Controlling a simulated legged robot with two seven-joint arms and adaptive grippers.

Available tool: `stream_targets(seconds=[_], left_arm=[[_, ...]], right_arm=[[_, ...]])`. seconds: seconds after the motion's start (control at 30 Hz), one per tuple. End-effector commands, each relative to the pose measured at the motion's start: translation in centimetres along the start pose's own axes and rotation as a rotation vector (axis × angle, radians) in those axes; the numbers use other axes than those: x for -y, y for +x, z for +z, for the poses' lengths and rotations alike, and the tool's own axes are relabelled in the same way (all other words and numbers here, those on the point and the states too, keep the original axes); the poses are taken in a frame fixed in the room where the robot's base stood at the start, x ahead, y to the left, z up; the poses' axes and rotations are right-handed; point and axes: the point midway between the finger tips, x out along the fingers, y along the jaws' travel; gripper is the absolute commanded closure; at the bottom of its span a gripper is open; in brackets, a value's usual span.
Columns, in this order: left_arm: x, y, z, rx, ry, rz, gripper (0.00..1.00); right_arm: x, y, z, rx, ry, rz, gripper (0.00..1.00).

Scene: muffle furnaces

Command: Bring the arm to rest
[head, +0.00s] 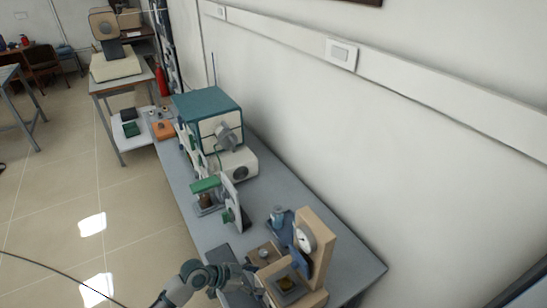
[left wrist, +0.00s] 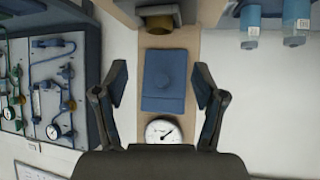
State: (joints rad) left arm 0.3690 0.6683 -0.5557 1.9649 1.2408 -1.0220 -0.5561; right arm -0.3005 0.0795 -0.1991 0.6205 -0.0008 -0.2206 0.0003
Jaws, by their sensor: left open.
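My left gripper (head: 258,283) reaches in from the bottom of the head view, beside a tan device (head: 318,228) with a round gauge (head: 306,239). In the left wrist view my left gripper (left wrist: 160,80) is open, its two dark fingers spread wide with nothing held. The gauge also shows there (left wrist: 163,131), near the palm. I cannot tell whether a finger touches the device. My right gripper does not show.
A grey bench (head: 215,225) runs along the white wall. A teal-topped furnace (head: 208,112) and a green and white device (head: 228,198) stand farther back. In the left wrist view a panel with gauges (left wrist: 45,90) is at left. Tiled floor (head: 60,200) is open at left.

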Motion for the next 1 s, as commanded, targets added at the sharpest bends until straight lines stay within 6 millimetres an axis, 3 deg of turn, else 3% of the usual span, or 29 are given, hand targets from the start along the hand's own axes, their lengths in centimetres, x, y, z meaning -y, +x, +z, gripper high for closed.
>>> stream_targets(seconds=[0.17, 0.37, 0.6, 0.97, 1.0], left_arm=[[-2.0, 1.0, 1.2, 0.026, -0.025, -0.002, 0.30], [-8.3, 2.2, 6.9, 0.165, -0.204, -0.115, 0.30], [-12.1, -1.2, 13.8, 0.352, -0.491, -0.340, 0.30], [-17.4, -8.7, 21.5, 0.597, -0.835, -0.623, 0.30], [-17.3, -8.2, 22.2, 0.608, -0.844, -0.630, 0.30]], right_arm=[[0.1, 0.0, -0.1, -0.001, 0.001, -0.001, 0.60], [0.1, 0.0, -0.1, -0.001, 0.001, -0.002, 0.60], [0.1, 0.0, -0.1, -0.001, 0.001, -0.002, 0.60], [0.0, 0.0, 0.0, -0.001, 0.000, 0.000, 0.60], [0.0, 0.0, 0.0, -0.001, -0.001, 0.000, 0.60]])
